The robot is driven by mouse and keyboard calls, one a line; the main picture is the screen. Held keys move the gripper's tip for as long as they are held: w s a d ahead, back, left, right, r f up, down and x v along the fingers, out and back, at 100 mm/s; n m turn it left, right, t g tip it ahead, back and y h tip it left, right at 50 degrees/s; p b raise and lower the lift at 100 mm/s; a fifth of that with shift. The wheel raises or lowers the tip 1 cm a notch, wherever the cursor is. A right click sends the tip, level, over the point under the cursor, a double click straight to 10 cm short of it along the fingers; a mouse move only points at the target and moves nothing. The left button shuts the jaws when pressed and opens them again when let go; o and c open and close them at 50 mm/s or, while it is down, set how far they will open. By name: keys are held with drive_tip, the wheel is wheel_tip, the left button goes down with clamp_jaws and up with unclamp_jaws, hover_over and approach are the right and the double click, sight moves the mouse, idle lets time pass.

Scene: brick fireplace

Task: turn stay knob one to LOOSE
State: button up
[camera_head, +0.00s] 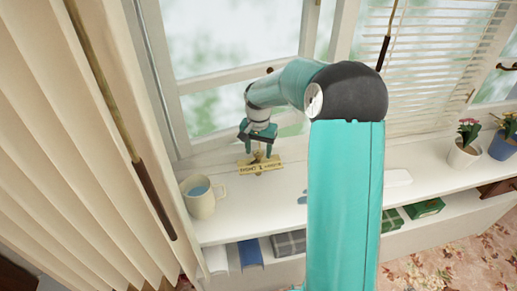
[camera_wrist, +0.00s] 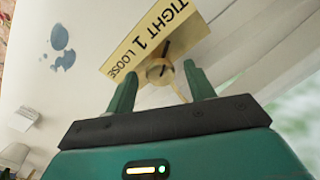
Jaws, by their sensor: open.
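A yellow label plate (camera_wrist: 125,50) in the wrist view reads TIGHT, 1 and LOOSE. It also lies on the white sill in the head view (camera_head: 246,168). A small round brass-coloured knob (camera_wrist: 155,73) sits at the plate's edge. A thin dark mark by the knob slants up toward the TIGHT side of the lettering. My gripper (camera_wrist: 160,76) is open, with one finger on each side of the knob in the picture. I cannot tell whether either finger touches it. In the head view my gripper (camera_head: 258,150) hangs over the plate, pointing down.
A cream mug (camera_head: 201,200) stands left of the plate on the sill. A flower pot (camera_head: 464,155) and a blue pot (camera_head: 502,147) stand far right. Window frames rise behind, and a pleated curtain (camera_head: 80,150) hangs left. Books (camera_head: 250,254) lie on the shelf below.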

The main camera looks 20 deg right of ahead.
drive_tip(key=c, duration=1)
drive_tip(key=shift+n, duration=0.3)
drive_tip(key=n, duration=0.4)
drive_tip(key=shift+w, duration=0.1)
drive_tip(key=n, duration=0.5)
drive_tip(key=shift+n, duration=0.3)
drive_tip(key=n, duration=1.3)
drive_tip(key=shift+n, duration=0.3)
